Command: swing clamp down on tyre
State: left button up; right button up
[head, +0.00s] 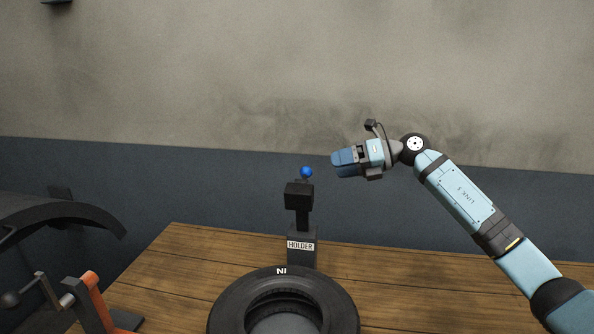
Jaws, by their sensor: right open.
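The black tyre (230,310) lies flat on the wooden table at the bottom centre, with white letters on its far rim; its near part is cut off by the frame edge. Just behind it stands a dark post (302,250) labelled HOLDER. The clamp (298,195) is a black block on top of this post, raised above the tyre and apart from it, with a blue ball knob (306,172) at its top. My right gripper (343,163) is open and empty, a little right of the knob and slightly higher, pointing left. It does not appear to touch the knob.
The wooden table (420,290) is bare to the right of the tyre. At the lower left are an orange lever-like part (91,283), a black ball handle (10,300) and a dark curved arch (60,212). A grey and dark blue wall stands behind.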

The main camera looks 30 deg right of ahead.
aim_at(307, 172)
jog(key=p+x, duration=0.1)
jog(key=x, duration=0.9)
jog(key=shift+w, duration=0.1)
jog(key=shift+w+a+f, duration=0.15)
jog(key=shift+w+a, duration=0.15)
jog(key=shift+a, duration=0.05)
